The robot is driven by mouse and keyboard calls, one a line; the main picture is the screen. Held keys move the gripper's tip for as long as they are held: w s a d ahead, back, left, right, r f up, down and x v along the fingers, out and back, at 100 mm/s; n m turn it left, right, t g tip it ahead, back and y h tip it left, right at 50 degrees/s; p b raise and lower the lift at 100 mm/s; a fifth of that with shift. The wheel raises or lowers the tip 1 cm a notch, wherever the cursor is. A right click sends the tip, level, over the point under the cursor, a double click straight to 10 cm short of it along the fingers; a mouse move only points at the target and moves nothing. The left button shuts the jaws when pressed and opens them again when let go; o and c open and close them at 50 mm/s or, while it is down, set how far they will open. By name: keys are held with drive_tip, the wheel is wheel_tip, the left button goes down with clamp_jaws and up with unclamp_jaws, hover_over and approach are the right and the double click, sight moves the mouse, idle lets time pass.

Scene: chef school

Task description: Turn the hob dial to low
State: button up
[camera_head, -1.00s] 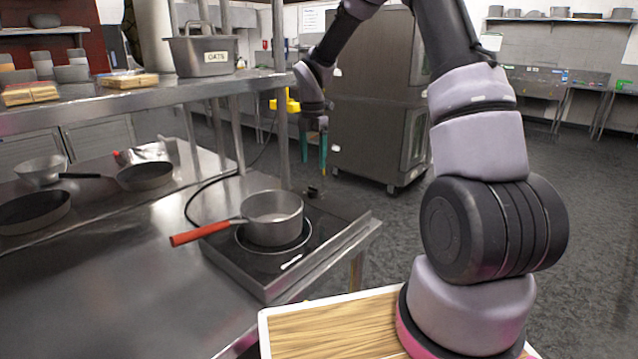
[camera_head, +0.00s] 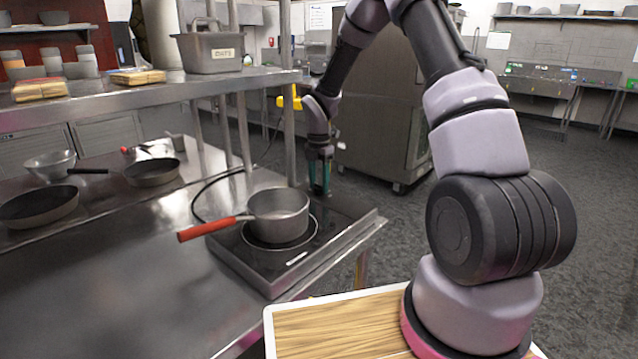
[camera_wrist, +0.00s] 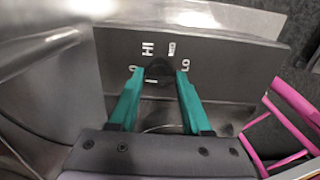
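The hob dial (camera_wrist: 159,70) is a small dark knob on the hob's dark panel in the wrist view. White marks surround it: HI above left, another above right that looks like MED, LO at right, and one at far left. My gripper (camera_wrist: 160,75) is open, its two teal fingers on either side of the dial, with small gaps seeming to remain. I cannot tell which mark the dial points to. In the head view my gripper (camera_head: 320,183) is low over the hob's (camera_head: 262,277) far right corner and hides the dial there.
A saucepan (camera_head: 279,216) with a red handle stands on the hob, left of my gripper. A shelf post (camera_head: 289,135) rises just left of my gripper.

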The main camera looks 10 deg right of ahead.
clamp_jaws()
